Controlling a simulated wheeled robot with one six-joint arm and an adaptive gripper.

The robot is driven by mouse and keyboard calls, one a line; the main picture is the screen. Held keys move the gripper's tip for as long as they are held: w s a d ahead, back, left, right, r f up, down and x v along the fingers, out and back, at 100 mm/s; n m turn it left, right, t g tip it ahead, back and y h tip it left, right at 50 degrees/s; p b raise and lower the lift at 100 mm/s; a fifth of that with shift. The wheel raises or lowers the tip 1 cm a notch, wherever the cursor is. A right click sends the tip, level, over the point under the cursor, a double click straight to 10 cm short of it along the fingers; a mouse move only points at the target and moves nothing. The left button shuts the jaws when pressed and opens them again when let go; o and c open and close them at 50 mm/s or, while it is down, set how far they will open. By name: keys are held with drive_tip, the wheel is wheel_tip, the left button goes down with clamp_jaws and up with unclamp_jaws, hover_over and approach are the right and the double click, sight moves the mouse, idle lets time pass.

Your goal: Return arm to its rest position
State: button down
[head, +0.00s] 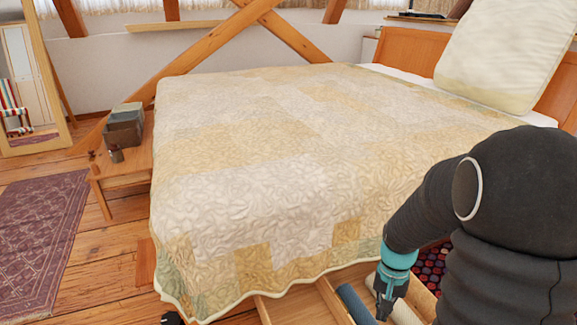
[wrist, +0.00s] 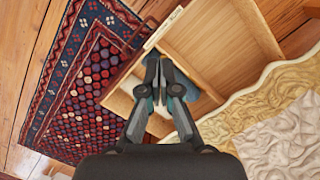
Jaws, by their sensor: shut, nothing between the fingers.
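My arm reaches down at the lower right of the head view. My gripper (head: 384,308) points downward over an open wooden drawer (head: 329,298) at the foot of the bed. In the wrist view my gripper (wrist: 162,80) is shut and empty, its fingers together above the drawer (wrist: 222,38). A dark blue rolled item (head: 354,304) lies in the drawer beside my gripper. In the wrist view the fingers partly hide blue things in the drawer, and I cannot tell their full shape.
The bed with its patchwork quilt (head: 250,140) fills the middle, with a large pillow (head: 505,50) at the back right. A low wooden table (head: 125,178) holding grey boxes (head: 124,128) stands left. A patterned red rug (wrist: 90,85) lies beside the drawer. A purple rug (head: 40,230) lies far left.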

drive_tip(key=s+a+r+n+t, duration=0.2)
drive_tip(key=s+r, duration=0.4)
drive_tip(key=r, duration=0.4)
drive_tip(key=s+a+r+n+t, duration=0.2)
drive_tip(key=s+a+r+t, duration=0.2)
drive_tip(key=s+r, duration=0.3)
drive_tip(key=shift+a+r+n+t, duration=0.35)
drive_tip(key=shift+r+t, duration=0.25)
drive_tip(key=shift+r, duration=1.6)
